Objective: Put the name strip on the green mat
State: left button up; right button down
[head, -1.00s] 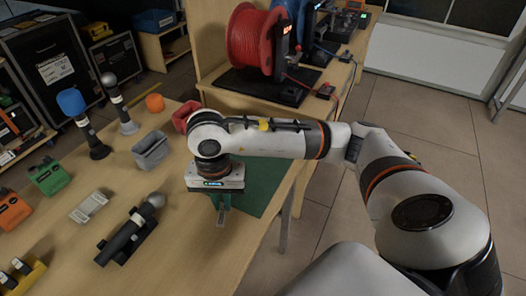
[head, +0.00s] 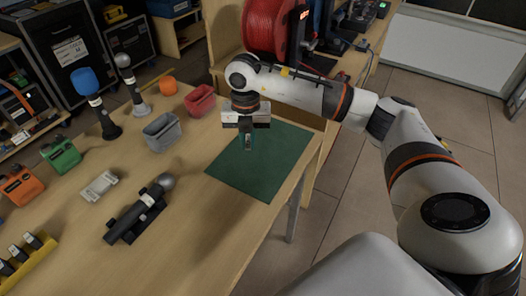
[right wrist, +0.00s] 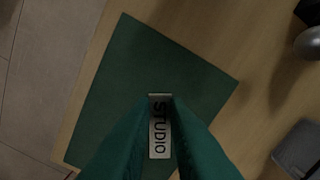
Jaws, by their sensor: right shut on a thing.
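The name strip (right wrist: 159,134) is a small pale plate with dark letters reading STUDIO. My right gripper (head: 247,141) is shut on it, with the strip between the green fingers in the right wrist view (right wrist: 160,105). The green mat (head: 262,171) lies flat at the right end of the wooden table. The gripper points down over the far left part of the mat, and the wrist view shows the mat (right wrist: 150,70) behind the strip. I cannot tell the height of the strip above the mat. My left gripper is not in view.
A grey bin (head: 166,131) and a red bin (head: 200,101) stand left of the mat. A microphone lies in a dark cradle (head: 128,225) nearer the front. Upright microphones (head: 101,112) stand at the far left. The visible mat is otherwise bare.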

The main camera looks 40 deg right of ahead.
aim_at(250, 171)
jog(key=shift+w+d+m, duration=0.1)
jog(key=shift+d+m, duration=0.1)
jog(key=shift+m, duration=0.2)
notch_tip(250, 171, down, 10)
jog(key=shift+r+p, duration=0.1)
jog(key=shift+p, duration=0.5)
jog(key=shift+f, duration=0.25)
jog(key=c, duration=1.4)
grip_release()
jog(key=shift+r, duration=0.3)
notch_tip(250, 171, up, 12)
jog(key=shift+f+b, duration=0.1)
jog(key=shift+b, duration=0.65)
jog(key=shift+f, duration=0.1)
